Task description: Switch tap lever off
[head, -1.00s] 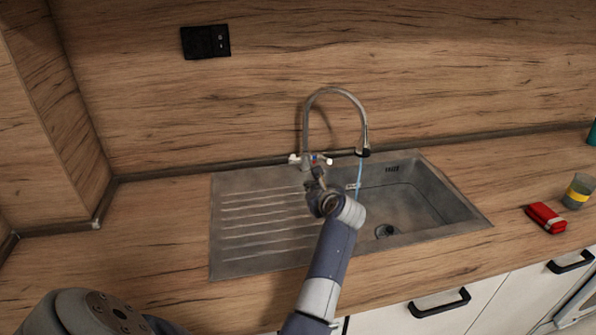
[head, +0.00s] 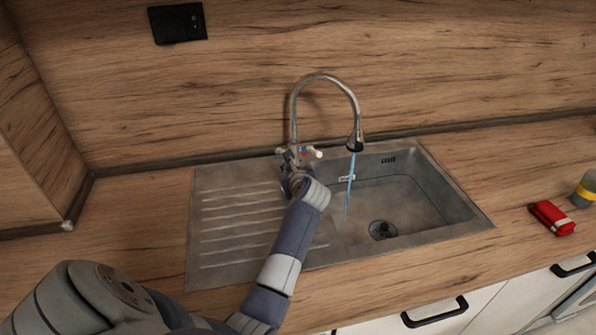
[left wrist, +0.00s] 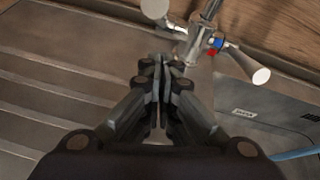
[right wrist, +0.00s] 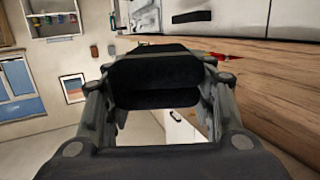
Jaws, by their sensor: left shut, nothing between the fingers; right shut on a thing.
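The metal tap (head: 294,110) stands behind the sink, with a high curved spout. A thin blue stream of water (head: 350,185) runs from it. Its right lever (head: 317,154) has a pale end and also shows in the left wrist view (left wrist: 252,66). The left lever (left wrist: 154,9) is partly cut off there. My left gripper (left wrist: 162,62) is shut and empty, just in front of the tap body, between the levers and apart from the right one. My right gripper (right wrist: 157,75) is shut on a dark, block-like thing (right wrist: 155,72), away from the tap.
The steel sink has a ribbed drainboard (head: 235,225) at left and a basin (head: 410,205) at right. A red packet (head: 552,217) and a yellow-banded container (head: 585,190) stand at the right. A black socket (head: 177,23) is on the wall.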

